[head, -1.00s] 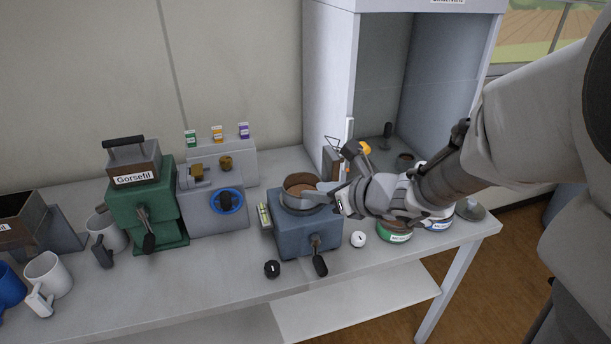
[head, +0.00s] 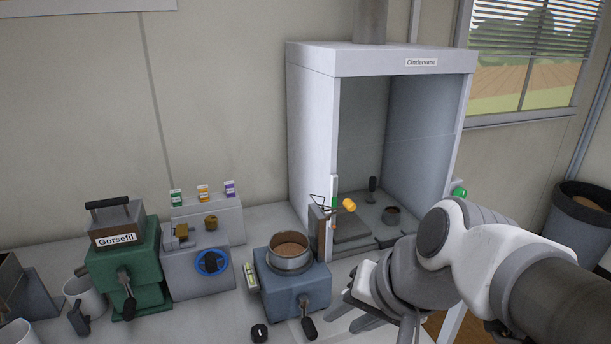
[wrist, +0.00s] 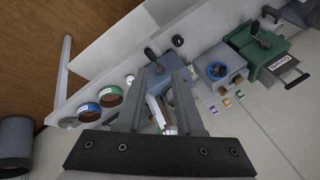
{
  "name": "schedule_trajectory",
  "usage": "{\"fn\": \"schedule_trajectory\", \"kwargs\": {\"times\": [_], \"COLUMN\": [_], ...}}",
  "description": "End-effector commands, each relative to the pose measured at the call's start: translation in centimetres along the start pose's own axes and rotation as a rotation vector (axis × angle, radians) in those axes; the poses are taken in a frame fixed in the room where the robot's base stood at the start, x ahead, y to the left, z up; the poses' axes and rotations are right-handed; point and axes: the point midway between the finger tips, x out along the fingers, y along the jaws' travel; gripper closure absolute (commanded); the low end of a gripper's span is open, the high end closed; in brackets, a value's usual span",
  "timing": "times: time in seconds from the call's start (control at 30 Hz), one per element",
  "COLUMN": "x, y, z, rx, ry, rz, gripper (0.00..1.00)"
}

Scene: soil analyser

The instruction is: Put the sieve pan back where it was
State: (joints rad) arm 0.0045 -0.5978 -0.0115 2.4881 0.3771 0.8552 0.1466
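The sieve pan (head: 290,254), a round metal pan with brown contents, sits upright on top of the blue-grey machine (head: 298,294) in the head view. My gripper (head: 350,302) is to the right of that machine, apart from the pan. In the wrist view my gripper (wrist: 168,72) shows two fingers apart with nothing held between them. The blue-grey machine lies beyond the fingers there, and I cannot make out the pan clearly.
A grey machine with a blue wheel (head: 212,262) and the green Gorsefil machine (head: 125,265) stand to the left. The Cindervane cabinet (head: 312,140) stands open behind. Green (wrist: 110,97) and blue (wrist: 89,112) labelled tubs stand nearby. A black knob (head: 259,333) lies in front.

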Motion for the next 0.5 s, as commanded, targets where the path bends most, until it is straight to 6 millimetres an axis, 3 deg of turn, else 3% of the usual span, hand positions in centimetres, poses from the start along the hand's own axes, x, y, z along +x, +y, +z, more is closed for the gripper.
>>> {"fn": "schedule_trajectory", "kwargs": {"times": [0.2, 0.5], "x": [-3.0, -3.9], "y": [4.0, 5.2], "z": [-0.3, -0.6], "rx": [-0.336, -0.427], "ry": [0.092, 0.113], "rz": [0.202, 0.269], "gripper": [0.64, 0.64]}}
